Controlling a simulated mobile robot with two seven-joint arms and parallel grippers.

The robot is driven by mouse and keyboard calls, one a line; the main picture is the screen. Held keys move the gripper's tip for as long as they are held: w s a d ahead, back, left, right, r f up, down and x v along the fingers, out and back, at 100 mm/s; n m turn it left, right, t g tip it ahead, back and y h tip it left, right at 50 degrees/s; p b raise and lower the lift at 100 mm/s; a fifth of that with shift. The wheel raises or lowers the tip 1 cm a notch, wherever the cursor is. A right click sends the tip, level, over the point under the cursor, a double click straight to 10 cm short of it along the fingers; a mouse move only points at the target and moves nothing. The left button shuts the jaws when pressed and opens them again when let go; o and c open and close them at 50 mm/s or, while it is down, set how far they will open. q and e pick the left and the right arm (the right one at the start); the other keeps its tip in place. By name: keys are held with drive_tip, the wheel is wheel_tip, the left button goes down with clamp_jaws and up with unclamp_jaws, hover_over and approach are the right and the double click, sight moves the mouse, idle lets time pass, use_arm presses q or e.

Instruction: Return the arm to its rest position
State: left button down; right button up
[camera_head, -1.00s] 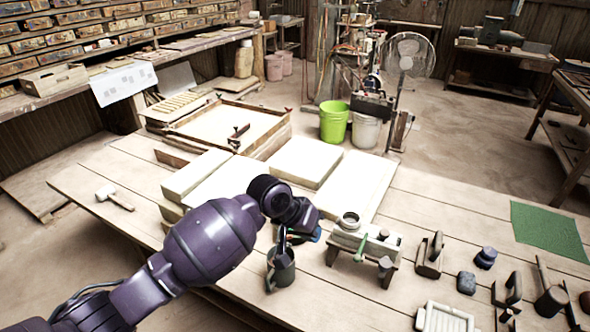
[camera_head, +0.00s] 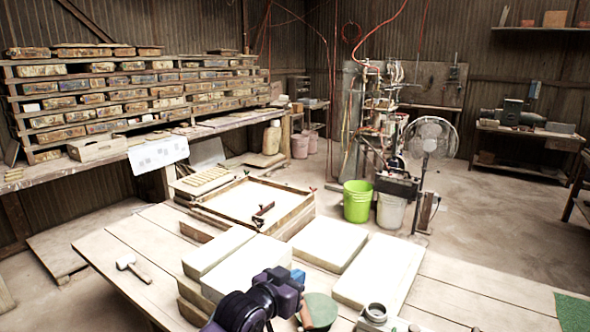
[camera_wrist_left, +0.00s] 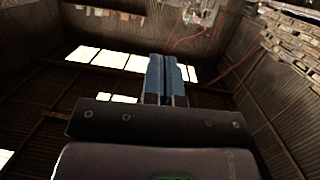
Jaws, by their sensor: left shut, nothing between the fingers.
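My purple left arm enters the head view at the bottom edge, in front of the wooden workbench (camera_head: 150,250). Its blue fingertips show partly at the left gripper (camera_head: 298,276), in front of the near end of the pale slabs. In the left wrist view the left gripper (camera_wrist_left: 167,78) has its two blue fingers together with nothing between them. They point up toward the dark roof and its bright windows. My right gripper is not in view.
Pale slabs (camera_head: 328,243) and a wooden-framed tray (camera_head: 250,205) lie on the bench. A small hammer (camera_head: 132,266) lies at left. A green round thing (camera_head: 320,309) and a metal jar (camera_head: 376,312) are close right of the arm. A green bucket (camera_head: 357,200) stands on the floor beyond.

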use_arm(q)
drive_tip(key=s+a+f+n+t+y, duration=0.1)
drive_tip(key=s+a+f+y, duration=0.1)
drive_tip(key=s+a+f, duration=0.35)
drive_tip(key=s+a+f+n+t+y, duration=0.1)
drive_tip(key=s+a+f+n+y, duration=0.15)
drive_tip(key=a, duration=0.55)
drive_tip(key=s+a+f+n+t+y, duration=0.1)
drive_tip(key=s+a+f+y, duration=0.1)
drive_tip(key=s+a+f, duration=0.3)
drive_tip(key=s+a+f+n+g+y, duration=0.1)
drive_tip(key=s+a+f+g, duration=0.1)
drive_tip(key=s+a+f, duration=0.2)
drive_tip(key=s+a+f+g+y, duration=0.1)
drive_tip(key=s+a+f+y, duration=0.1)
drive_tip(key=s+a+f, duration=0.3)
drive_tip(key=s+f, duration=0.3)
drive_tip(key=s, duration=0.4)
drive_tip(key=shift+s+a+f+n+g+b, duration=0.15)
drive_tip(key=shift+a+n+g+b, duration=0.1)
drive_tip(key=shift+n+g+b, duration=0.15)
